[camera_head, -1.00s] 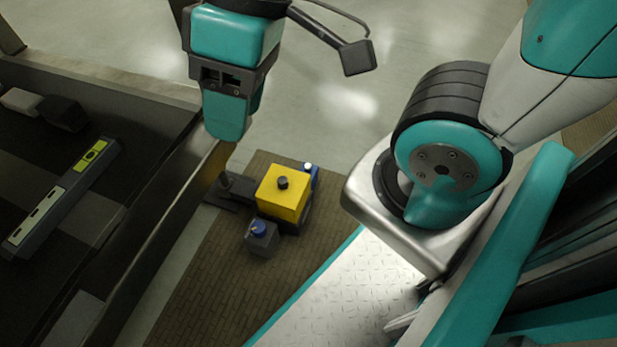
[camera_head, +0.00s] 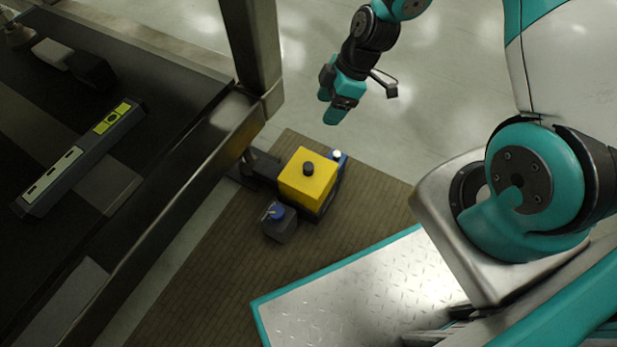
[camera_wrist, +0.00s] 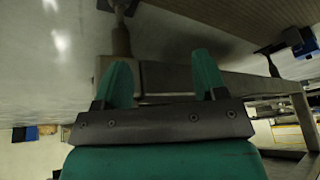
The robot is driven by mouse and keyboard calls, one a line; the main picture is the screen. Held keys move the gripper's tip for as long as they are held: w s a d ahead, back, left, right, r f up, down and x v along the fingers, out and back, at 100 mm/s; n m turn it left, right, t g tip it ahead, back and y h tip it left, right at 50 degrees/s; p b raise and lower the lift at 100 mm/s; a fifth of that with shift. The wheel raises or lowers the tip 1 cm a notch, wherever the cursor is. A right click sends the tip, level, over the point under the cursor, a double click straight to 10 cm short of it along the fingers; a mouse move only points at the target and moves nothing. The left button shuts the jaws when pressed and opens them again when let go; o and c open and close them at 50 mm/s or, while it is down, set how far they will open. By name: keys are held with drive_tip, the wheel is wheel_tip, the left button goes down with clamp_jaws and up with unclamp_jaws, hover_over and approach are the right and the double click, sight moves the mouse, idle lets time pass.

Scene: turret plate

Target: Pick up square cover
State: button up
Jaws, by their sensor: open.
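A yellow square-topped block (camera_head: 307,178) with a dark round knob stands low on the brown mat in the head view. It may be the square cover; I cannot tell whether it is a separate cover or part of the unit below it. My gripper (camera_head: 334,104) is above and beyond it in the picture, apart from it, with nothing between the fingers. In the wrist view my gripper (camera_wrist: 162,76) shows two teal fingers spread apart. No yellow square top shows between them there.
A grey box with a blue cap (camera_head: 279,224) and a blue piece with a white top (camera_head: 338,157) stand beside the block. A dark table frame (camera_head: 180,180) with a post (camera_head: 250,45) is at left. Open floor lies behind.

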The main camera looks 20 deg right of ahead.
drive_tip(key=n, duration=0.1)
approach(309, 166)
drive_tip(key=shift+n, duration=0.3)
drive_tip(key=b+x, duration=0.1)
drive_tip(key=b, duration=0.1)
drive_tip(key=b+x, duration=0.1)
drive_tip(key=b, duration=0.1)
drive_tip(key=b+x, duration=0.2)
drive_tip(key=shift+s+d+f, duration=0.1)
drive_tip(key=shift+s+d, duration=0.1)
drive_tip(key=shift+d, duration=0.1)
drive_tip(key=b+x, duration=0.4)
drive_tip(key=x, duration=0.2)
drive_tip(key=shift+w+a+b, duration=0.2)
drive_tip(key=shift+a+b, duration=0.05)
drive_tip(key=shift+b, duration=0.1)
drive_tip(key=shift+r, duration=0.2)
clamp_jaws()
